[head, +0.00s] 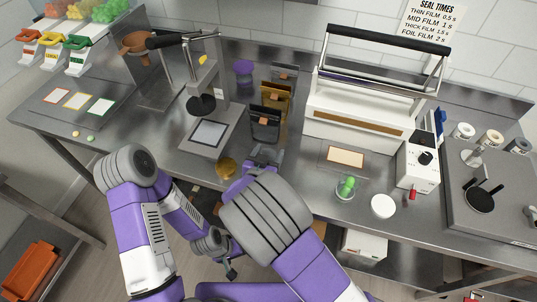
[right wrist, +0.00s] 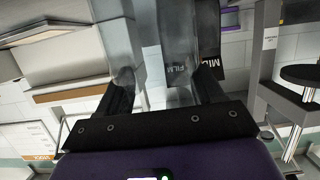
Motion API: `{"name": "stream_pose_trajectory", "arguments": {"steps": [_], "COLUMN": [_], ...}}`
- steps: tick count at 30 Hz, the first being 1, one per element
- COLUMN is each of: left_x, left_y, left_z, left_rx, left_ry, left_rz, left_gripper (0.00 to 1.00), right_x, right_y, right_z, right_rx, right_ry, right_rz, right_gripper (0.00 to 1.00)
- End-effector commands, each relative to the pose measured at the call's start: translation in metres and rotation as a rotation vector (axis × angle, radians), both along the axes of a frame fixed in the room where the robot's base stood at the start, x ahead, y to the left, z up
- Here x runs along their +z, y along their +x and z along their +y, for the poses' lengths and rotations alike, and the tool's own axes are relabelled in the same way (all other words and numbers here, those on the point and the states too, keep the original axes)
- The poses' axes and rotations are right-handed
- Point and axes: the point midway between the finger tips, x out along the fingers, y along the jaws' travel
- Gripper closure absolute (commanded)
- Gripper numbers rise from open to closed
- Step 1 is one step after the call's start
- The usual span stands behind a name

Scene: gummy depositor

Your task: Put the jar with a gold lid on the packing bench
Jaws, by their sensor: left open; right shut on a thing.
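The jar with a gold lid (head: 226,167) stands near the front edge of the steel bench (head: 185,160), seen from above and partly cut off below by my right arm. My right gripper (head: 263,157) is just right of the jar, apart from it, in front of a dark grey pouch (head: 265,124). In the right wrist view the fingers (right wrist: 165,85) have a grey pouch with film lettering (right wrist: 178,60) between them; I take it as the front pouch. My left gripper (head: 231,270) is open and low, below the bench front, partly hidden by my arms.
Gold (head: 275,98) and grey (head: 285,72) pouches stand behind the front one. A press with a grey plate (head: 208,134) is left, a white sealer (head: 352,112) right. A jar of green gummies (head: 346,187) and a white lid (head: 383,206) are further right.

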Motion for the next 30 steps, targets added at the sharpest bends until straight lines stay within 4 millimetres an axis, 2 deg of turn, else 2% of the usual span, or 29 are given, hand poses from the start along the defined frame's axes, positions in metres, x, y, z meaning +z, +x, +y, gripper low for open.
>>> {"name": "stream_pose_trajectory", "arguments": {"steps": [8, 9, 13, 14, 24, 30], "left_x": [-0.002, -0.002, -0.001, -0.001, 0.002, 0.007], "left_y": [0.000, 0.000, 0.000, 0.000, 0.000, 0.000], "left_z": [0.000, 0.000, 0.000, 0.000, 0.000, 0.000], "left_rx": [0.000, 0.000, 0.000, 0.000, 0.000, 0.000], "left_ry": [0.000, 0.000, 0.000, 0.000, 0.000, 0.000], "left_rz": [0.000, 0.000, 0.000, 0.000, 0.000, 0.000], "left_gripper": [0.00, 0.00, 0.00, 0.00, 0.00, 0.00], "right_x": [-0.002, -0.002, -0.002, -0.002, 0.003, 0.012], "right_y": [0.000, 0.000, 0.000, 0.000, 0.000, -0.029], "right_z": [0.000, 0.000, 0.000, 0.000, 0.000, 0.011], "right_rx": [0.000, 0.000, 0.000, 0.000, 0.000, 0.004], "right_ry": [0.001, 0.001, 0.001, 0.001, 0.001, 0.001], "right_rz": [-0.001, 0.000, 0.000, 0.000, 0.000, 0.001], "right_gripper": [1.00, 0.30, 0.11, 0.08, 0.08, 0.08]}}
